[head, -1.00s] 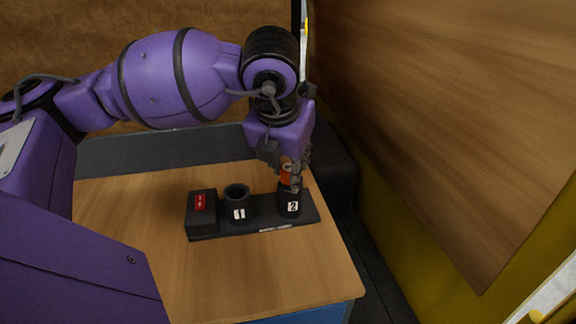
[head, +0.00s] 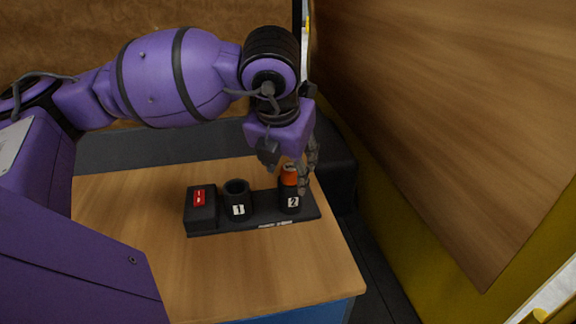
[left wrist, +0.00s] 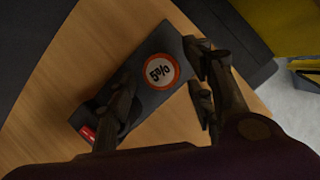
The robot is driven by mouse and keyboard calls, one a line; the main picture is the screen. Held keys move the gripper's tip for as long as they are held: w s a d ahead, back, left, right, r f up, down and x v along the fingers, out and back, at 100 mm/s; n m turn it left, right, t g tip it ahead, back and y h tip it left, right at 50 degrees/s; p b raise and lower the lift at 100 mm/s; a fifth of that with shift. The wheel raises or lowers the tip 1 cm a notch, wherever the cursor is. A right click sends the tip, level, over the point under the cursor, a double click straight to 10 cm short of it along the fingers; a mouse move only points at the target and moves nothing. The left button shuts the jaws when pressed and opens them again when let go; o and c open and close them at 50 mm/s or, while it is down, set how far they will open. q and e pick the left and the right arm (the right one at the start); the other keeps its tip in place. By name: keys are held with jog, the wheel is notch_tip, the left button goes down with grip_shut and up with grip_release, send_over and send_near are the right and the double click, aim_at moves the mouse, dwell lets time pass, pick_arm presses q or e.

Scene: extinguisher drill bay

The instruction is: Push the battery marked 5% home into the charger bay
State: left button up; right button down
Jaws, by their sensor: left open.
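The battery (head: 289,177) is orange and stands upright in the charger's socket marked 2 (head: 291,200), with its upper part above the rim. Its round top, marked 5%, faces the left wrist view (left wrist: 160,71). The charger (head: 252,225) is a dark base on the table with an empty socket marked 1 (head: 237,191). My left gripper (head: 287,181) is open, pointing down, with its fingers apart on either side of the battery. How deep the battery sits inside the socket is hidden. My right gripper is not in view.
The wooden table (head: 130,225) is clear in front and to the left. A wood-panelled, yellow-edged wall (head: 440,120) rises close on the right.

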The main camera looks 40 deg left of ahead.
pick_arm(q)
jog(key=v, duration=1.2)
